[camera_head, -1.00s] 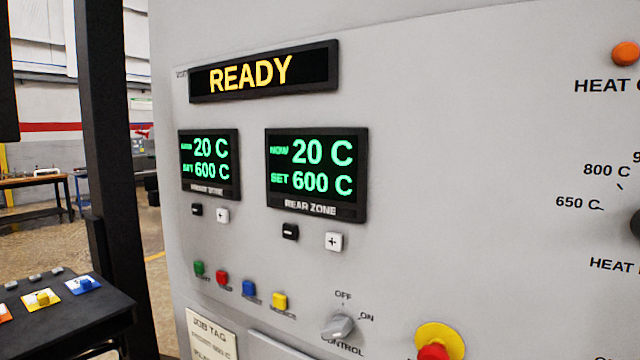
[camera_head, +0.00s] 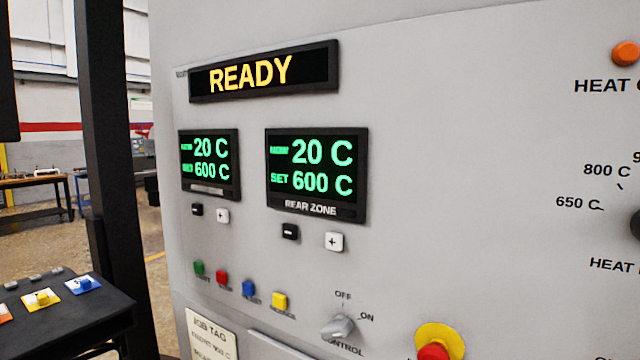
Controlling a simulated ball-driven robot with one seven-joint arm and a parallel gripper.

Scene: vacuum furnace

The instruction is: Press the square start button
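The status display (camera_head: 265,71) above reads READY. The front zone display (camera_head: 209,163) and rear zone display (camera_head: 317,175) each show 20 C now and 600 C set. My gripper is not in view.
A control knob (camera_head: 338,327) marked OFF and ON and a red emergency button (camera_head: 433,350) on a yellow base sit right of the buttons. A job tag (camera_head: 211,334) is below them. A dark console (camera_head: 65,318) with coloured buttons stands at the lower left, beside a black post (camera_head: 112,150).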

